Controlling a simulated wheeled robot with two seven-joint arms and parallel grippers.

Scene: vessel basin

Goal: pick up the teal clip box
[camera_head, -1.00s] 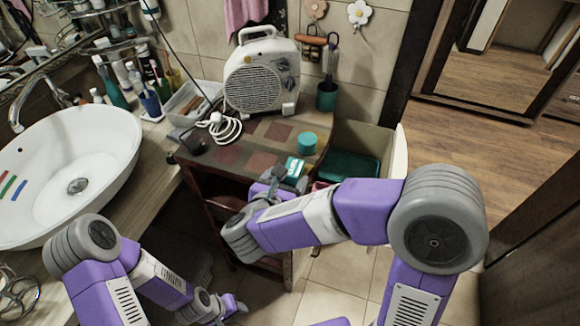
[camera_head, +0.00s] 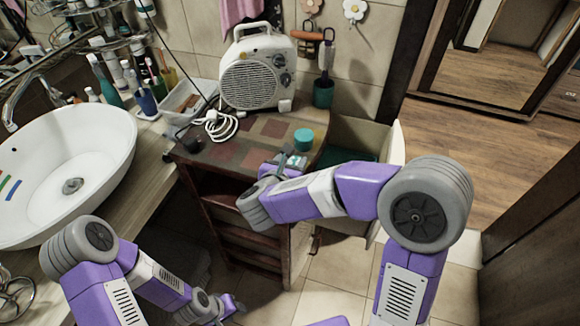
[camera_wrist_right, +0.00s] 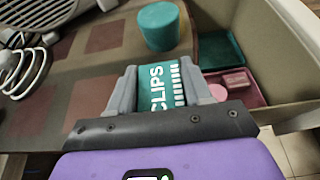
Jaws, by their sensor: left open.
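The teal clip box (camera_wrist_right: 160,88), with white "CLIPS" lettering, sits between the two fingers of my right gripper (camera_wrist_right: 163,90) in the right wrist view. A finger is against each side, and the gripper looks shut on it. In the head view the clip box (camera_head: 297,160) shows partly behind my right gripper (camera_head: 284,161), at the front right of the brown checked cabinet top (camera_head: 232,152). I cannot tell whether it is clear of the surface. My left gripper (camera_head: 232,306) is open and empty, low in front of the cabinet.
A teal round container (camera_head: 303,139) stands just behind the clip box. A white heater (camera_head: 258,72) with a coiled white cable (camera_head: 220,126) is further back. An open drawer or bin (camera_head: 393,160) is at the right, with teal and pink items inside. A white basin (camera_head: 70,150) is at the left.

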